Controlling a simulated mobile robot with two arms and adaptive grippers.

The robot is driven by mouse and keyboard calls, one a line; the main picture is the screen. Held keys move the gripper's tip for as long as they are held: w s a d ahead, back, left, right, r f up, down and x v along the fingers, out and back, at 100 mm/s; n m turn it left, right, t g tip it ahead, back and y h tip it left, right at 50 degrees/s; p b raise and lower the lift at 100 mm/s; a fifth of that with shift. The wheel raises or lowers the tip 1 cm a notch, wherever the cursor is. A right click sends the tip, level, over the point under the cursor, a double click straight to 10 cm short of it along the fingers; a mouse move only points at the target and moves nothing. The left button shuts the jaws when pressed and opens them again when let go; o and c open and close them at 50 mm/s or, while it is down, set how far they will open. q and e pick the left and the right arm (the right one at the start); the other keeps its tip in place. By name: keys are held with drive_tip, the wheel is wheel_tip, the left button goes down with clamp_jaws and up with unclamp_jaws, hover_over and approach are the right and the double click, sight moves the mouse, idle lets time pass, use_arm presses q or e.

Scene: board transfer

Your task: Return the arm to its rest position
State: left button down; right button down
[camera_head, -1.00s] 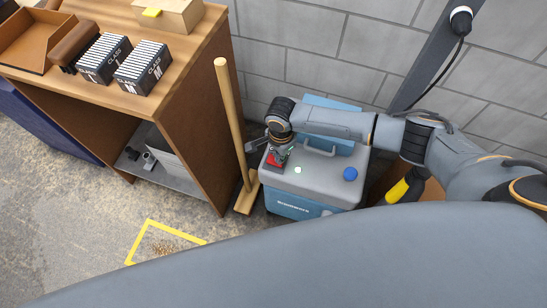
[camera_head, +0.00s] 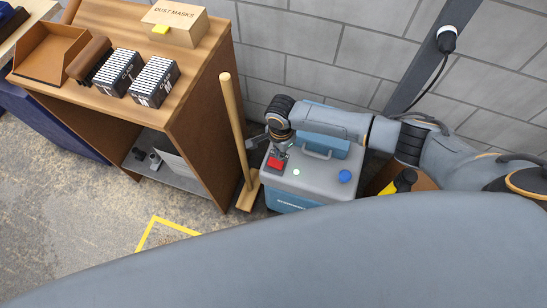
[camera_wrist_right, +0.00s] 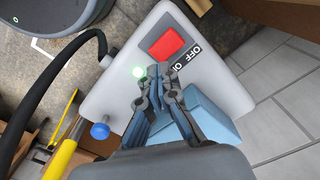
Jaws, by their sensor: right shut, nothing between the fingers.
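My right arm reaches in from the right in the head view. Its right gripper (camera_head: 277,154) points down over the grey and blue machine (camera_head: 318,180), close to the red switch (camera_head: 275,163). In the right wrist view the gripper (camera_wrist_right: 158,72) is shut and empty, with its fingertips over the machine's grey top. The red switch (camera_wrist_right: 166,43) lies just beyond the tips, beside an OFF/ON label. A green light (camera_wrist_right: 139,72) glows beside the fingers. Whether the fingertips touch the top is unclear. My left gripper is not in view.
A wooden post (camera_head: 236,125) stands left of the machine. A blue knob (camera_head: 345,176) is on its top. A block wall is behind.

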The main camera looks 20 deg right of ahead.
drive_tip(key=shift+r+p, duration=0.5)
drive_tip(key=shift+r, duration=0.2)
